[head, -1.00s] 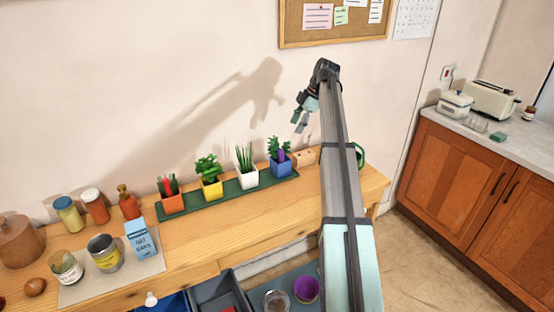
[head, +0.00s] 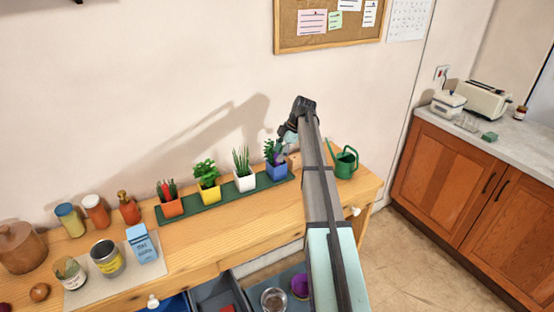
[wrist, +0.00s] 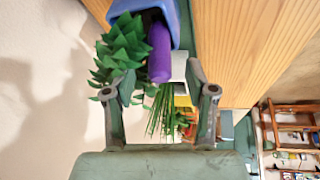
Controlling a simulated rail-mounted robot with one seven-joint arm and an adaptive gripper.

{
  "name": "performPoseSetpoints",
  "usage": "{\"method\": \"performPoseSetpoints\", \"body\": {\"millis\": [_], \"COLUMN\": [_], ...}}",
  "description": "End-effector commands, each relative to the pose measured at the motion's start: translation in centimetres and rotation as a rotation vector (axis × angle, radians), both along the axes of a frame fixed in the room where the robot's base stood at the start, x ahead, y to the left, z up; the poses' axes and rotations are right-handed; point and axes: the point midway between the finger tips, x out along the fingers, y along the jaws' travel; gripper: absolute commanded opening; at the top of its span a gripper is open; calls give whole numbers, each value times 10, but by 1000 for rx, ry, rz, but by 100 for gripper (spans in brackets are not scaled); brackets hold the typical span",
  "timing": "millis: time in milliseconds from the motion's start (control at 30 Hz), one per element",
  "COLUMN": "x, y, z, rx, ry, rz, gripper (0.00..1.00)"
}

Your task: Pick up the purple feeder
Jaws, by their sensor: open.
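The purple feeder (wrist: 159,52) is a smooth purple cylinder in the blue pot (wrist: 176,10), beside a leafy green plant (wrist: 122,50). In the head view the feeder (head: 273,157) shows small above the blue pot (head: 277,172), at the right end of the row of pots. My gripper (wrist: 160,84) is open and empty. In the wrist view the feeder lies beyond and between its two fingertips, apparently not touched. In the head view my gripper (head: 289,136) is just above and right of the blue pot's plant, partly hidden by my arm.
A green watering can (head: 346,164) stands right of my arm. The wall is close behind. Jars and a blue carton (head: 142,245) are at the left.

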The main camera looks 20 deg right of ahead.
Motion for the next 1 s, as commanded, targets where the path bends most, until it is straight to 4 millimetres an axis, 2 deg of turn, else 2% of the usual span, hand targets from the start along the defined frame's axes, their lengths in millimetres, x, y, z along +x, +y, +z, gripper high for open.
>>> {"method": "performPoseSetpoints", "body": {"millis": [200,433,567,600,733,767,1000], "x": [5,5,5,5,5,5,5], "y": [9,9,9,9,9,9,9], "z": [-21,-23,-23,-23,-23,-23,-22], "rx": [0,0,0,0,0,0,0], "ry": [1,-1,0,0,0,0,0], "rz": [0,1,1,1,1,1,1], "gripper": [56,56,10,6,6,3,3]}}
